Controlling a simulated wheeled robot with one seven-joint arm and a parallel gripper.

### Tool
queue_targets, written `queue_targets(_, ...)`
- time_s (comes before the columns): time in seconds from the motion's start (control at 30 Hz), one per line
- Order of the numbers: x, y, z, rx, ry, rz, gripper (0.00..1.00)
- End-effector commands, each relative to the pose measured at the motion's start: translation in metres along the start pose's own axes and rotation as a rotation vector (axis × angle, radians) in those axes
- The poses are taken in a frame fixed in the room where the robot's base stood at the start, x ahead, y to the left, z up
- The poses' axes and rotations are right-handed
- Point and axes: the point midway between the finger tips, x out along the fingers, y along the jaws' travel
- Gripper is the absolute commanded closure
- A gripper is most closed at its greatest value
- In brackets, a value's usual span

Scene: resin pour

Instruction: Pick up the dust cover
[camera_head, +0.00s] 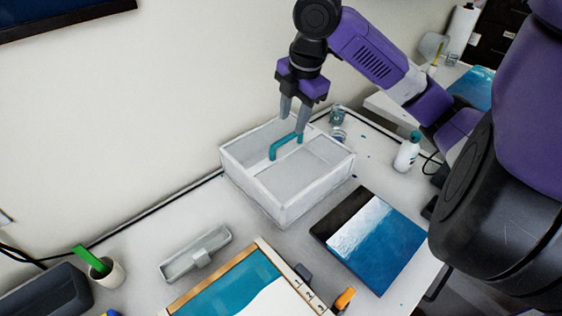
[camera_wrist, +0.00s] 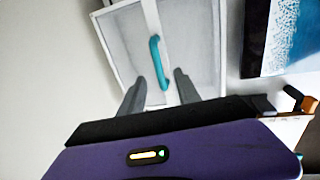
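The dust cover (camera_head: 283,203) is a white box-like cover with pale panels on top and a teal handle (camera_head: 285,146) across its middle bar. It stands on the white table near the wall. My gripper (camera_head: 294,122) points down over the handle, its fingers apart with nothing between them that I can see gripped. In the wrist view the dust cover (camera_wrist: 121,38) lies ahead, and the teal handle (camera_wrist: 157,60) shows between the two spread fingertips. Whether the fingertips reach down to the handle's height is hard to tell.
A blue-and-white resin panel (camera_head: 375,240) lies right of the cover. A framed teal piece (camera_head: 240,285) and a grey tray-like tool (camera_head: 195,253) lie in front. A white bottle (camera_head: 407,152) and small glass jars (camera_head: 338,125) stand behind right. A cup (camera_head: 108,272) stands at left.

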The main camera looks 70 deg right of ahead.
Motion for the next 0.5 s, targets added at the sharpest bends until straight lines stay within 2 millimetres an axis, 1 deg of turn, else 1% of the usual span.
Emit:
queue_targets(0.03,0.007,-0.002,0.000,0.000,0.000,0.000,0.61)
queue_targets(0.17,0.015,-0.002,0.000,0.002,0.002,-0.001,0.61)
queue_targets(0.5,0.046,-0.002,-0.001,0.002,0.004,-0.002,0.61)
